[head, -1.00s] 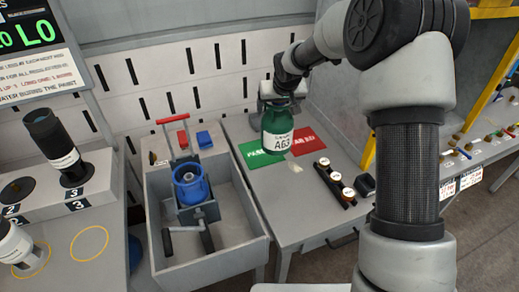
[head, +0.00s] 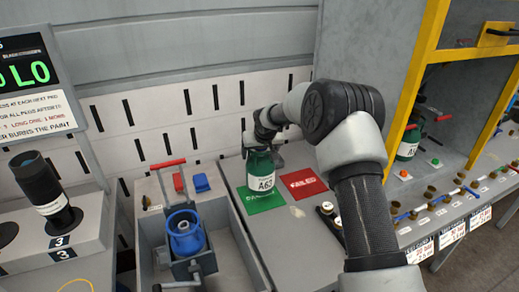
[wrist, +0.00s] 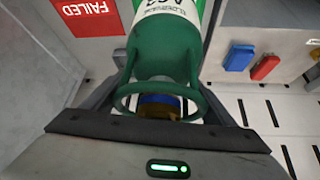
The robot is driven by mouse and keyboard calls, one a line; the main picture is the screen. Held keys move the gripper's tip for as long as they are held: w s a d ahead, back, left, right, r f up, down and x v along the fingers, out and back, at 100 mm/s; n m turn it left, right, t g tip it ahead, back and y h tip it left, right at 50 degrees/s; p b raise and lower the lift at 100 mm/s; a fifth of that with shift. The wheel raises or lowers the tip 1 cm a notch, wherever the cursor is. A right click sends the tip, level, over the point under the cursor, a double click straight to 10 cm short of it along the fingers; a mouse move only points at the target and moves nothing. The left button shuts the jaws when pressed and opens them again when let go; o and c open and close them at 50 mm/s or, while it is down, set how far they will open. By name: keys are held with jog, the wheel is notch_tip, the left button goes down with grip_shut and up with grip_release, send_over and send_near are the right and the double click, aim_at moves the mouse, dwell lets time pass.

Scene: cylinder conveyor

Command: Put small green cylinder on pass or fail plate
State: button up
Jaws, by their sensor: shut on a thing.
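The small green cylinder (head: 261,172), with a white label reading A63, is upright over the green pass plate (head: 258,204). I cannot tell whether its base touches the plate. In the wrist view the cylinder (wrist: 165,65) shows its green ring collar close to me. My gripper (wrist: 155,115) is shut on its top end; in the head view the cylinder and wrist partly hide the jaws. The red fail plate (head: 303,184), marked FAILED, lies bare just to the right; it also shows in the wrist view (wrist: 85,15).
Another green cylinder (head: 408,143) stands in the yellow-framed bay (head: 432,60) at right. A row of small caps is near the bench front.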

jog(key=shift+w+f, duration=0.2)
jog(key=shift+f, duration=1.6)
jog(key=o, duration=2.1)
jog(key=shift+s+f, duration=0.25)
jog(key=shift+f, duration=0.05)
